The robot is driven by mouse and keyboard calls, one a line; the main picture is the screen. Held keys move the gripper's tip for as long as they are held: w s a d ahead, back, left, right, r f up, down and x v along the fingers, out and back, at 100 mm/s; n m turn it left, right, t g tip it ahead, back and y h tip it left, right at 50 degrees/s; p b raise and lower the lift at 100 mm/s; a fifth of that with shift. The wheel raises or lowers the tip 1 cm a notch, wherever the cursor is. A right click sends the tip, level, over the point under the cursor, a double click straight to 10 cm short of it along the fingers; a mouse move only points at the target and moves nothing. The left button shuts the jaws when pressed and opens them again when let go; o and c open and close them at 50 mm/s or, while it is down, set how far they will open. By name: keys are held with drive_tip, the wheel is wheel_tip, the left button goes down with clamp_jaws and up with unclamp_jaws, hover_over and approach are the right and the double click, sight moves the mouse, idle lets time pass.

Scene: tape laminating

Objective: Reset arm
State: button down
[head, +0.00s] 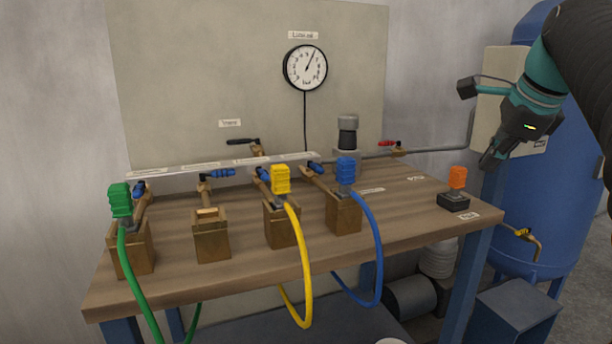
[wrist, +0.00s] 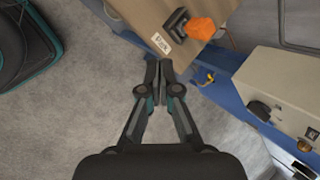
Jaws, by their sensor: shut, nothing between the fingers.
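My gripper (head: 490,158) is on the right in the head view, raised above the floor beyond the right end of the wooden bench (head: 400,230). In the wrist view my gripper (wrist: 159,72) shows its two fingers together, shut and empty. The arm comes in from the upper right of the head view. The fingers touch nothing that I can see.
A blue tank (head: 560,215) and a beige box (head: 497,100) stand behind my gripper. Green (head: 120,200), yellow (head: 281,180) and blue (head: 346,170) hose connectors sit on wooden blocks on the bench. A gauge (head: 305,68) hangs behind. Grey floor (wrist: 75,125) lies open below.

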drive_tip(key=s+a+f+n+h, duration=0.1)
drive_tip(key=s+a+f+n, duration=0.2)
drive_tip(key=f+n, duration=0.45)
drive_tip(key=s+a+f+n, duration=0.2)
drive_tip(key=s+f+n, duration=0.1)
drive_tip(key=f+n, duration=0.4)
drive_tip(key=s+a+f+n, duration=0.7)
drive_tip(key=s+a+f, duration=0.3)
drive_tip(key=s+f, duration=0.3)
drive_tip(key=shift+s+a+f, duration=0.15)
drive_tip(key=shift+s, duration=0.2)
